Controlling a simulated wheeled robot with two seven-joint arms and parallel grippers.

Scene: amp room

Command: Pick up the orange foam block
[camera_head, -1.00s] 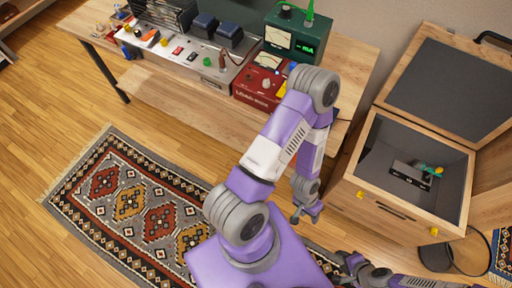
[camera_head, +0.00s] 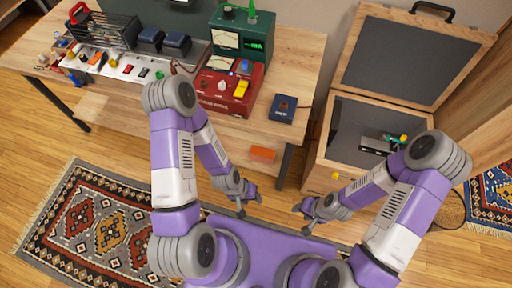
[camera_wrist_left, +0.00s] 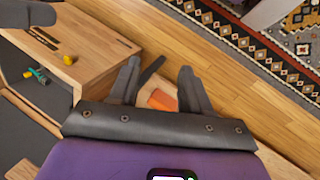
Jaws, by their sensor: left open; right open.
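The orange foam block (camera_head: 262,154) is a small orange bar by the front right of the workbench, close to a dark table leg. In the left wrist view the block (camera_wrist_left: 163,100) shows on a light wood surface, framed between the fingers. My left gripper (camera_head: 249,206) is open and empty, in front of the block and apart from it. It also shows in the left wrist view (camera_wrist_left: 160,68). My right gripper (camera_head: 303,219) is open and empty, to the right of the left one.
The workbench (camera_head: 130,92) holds a red meter box (camera_head: 228,88), a green meter box (camera_head: 240,38) and a dark blue box (camera_head: 282,108). An open wooden case (camera_head: 341,150) stands at right with a small device (camera_head: 374,145) inside. A patterned rug (camera_head: 95,225) lies at left.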

